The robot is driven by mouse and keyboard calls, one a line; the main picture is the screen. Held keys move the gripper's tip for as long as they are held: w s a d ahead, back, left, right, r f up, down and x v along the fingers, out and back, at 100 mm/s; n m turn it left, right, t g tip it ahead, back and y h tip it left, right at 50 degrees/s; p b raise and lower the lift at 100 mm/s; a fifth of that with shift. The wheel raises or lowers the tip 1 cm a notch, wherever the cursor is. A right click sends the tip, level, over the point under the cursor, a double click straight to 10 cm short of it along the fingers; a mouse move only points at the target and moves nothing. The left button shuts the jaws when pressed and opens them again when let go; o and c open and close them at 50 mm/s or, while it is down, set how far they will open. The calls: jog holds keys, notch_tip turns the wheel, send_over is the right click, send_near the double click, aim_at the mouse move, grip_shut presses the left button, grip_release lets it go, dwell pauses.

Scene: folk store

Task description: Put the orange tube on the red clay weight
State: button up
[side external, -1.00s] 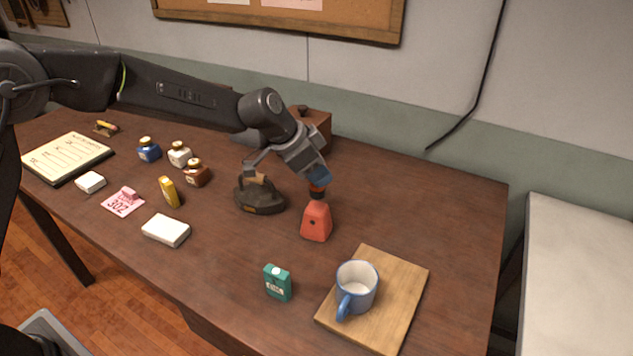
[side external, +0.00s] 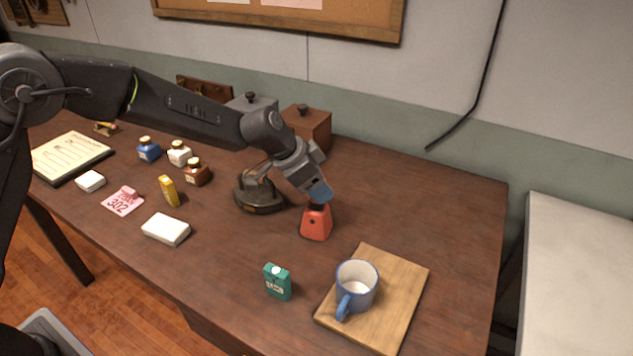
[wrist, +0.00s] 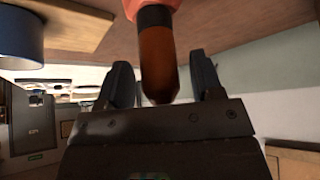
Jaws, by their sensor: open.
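The red clay weight (side external: 316,224) stands on the table, a tapered block with a small dark hole. In the wrist view part of the red weight (wrist: 151,7) shows at the top edge. An orange-brown tube (wrist: 157,62) reaches from it toward my palm, between my fingers. In the side view only a dark lower part (side external: 318,207) shows at the weight's top; the fingers hide the rest. My gripper (side external: 319,192) is open around the tube, with a visible gap on each side in the wrist view. Whether the tube rests fully on the weight is hard to tell.
A wooden board (side external: 401,290) with a blue mug (side external: 358,288) lies to the right. A green carton (side external: 278,283) stands in front. A dark round-based object (side external: 259,197) is close on the left. Bottles and a yellow container (side external: 169,191) are farther left. The right rear is clear.

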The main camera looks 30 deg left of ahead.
jog(key=shift+r, duration=0.1)
jog(key=shift+s+a+r, duration=0.1)
jog(key=shift+r, duration=0.2)
jog(key=v, duration=1.1)
jog(key=shift+r, duration=0.2)
jog(key=s+a+r+n+y, duration=0.1)
jog(key=s+a+r+n, duration=0.15)
jog(key=s, duration=0.35)
jog(key=s+a+r+n+y, duration=0.1)
jog(key=s+a+r, duration=0.2)
jog(key=s, duration=0.4)
jog(key=s+a+f+n+y, duration=0.1)
jog(key=s+a+n, duration=0.1)
jog(key=s, duration=0.6)
jog(key=s+a+f+n+y, duration=0.1)
jog(key=s+a+f+n, duration=0.1)
jog(key=s, duration=0.6)
jog(key=shift+a+n+t+y, duration=0.35)
jog(key=shift+a+n, duration=0.2)
jog(key=shift+a, duration=0.6)
